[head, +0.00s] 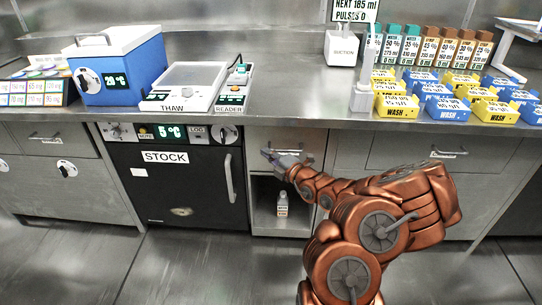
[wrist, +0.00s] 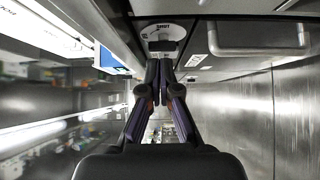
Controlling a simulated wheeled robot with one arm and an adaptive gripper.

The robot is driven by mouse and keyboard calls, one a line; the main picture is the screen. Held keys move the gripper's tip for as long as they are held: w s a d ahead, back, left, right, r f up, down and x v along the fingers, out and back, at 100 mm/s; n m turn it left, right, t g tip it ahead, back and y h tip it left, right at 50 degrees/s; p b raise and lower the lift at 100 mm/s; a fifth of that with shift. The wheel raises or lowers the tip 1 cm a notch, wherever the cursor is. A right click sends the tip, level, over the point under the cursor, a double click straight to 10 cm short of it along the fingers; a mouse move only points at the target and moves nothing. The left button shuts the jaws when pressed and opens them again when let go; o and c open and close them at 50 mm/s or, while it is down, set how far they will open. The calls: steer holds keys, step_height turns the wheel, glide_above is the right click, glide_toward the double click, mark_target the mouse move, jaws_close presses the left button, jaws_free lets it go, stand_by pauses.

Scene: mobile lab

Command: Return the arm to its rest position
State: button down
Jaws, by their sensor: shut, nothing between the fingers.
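My copper-coloured arm reaches up and left from the lower right of the head view. My gripper (head: 268,154) is in front of the cabinets, just below the counter edge and right of the stock fridge's handle. In the wrist view my gripper (wrist: 166,62) has its two dark fingers together at the tips, with nothing between them. My gripper appears apart from the counter and cabinets, though its exact distance from them is hard to tell.
The black stock fridge (head: 185,190) is closed. A small bottle (head: 282,204) stands in an open cubby. The steel counter (head: 290,112) holds a blue cooler (head: 125,80), a thaw plate (head: 190,82), a suction unit (head: 341,48) and several yellow and blue wash trays (head: 450,108). The floor (head: 190,265) at front left is clear.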

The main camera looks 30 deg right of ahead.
steer(key=shift+s, duration=0.8)
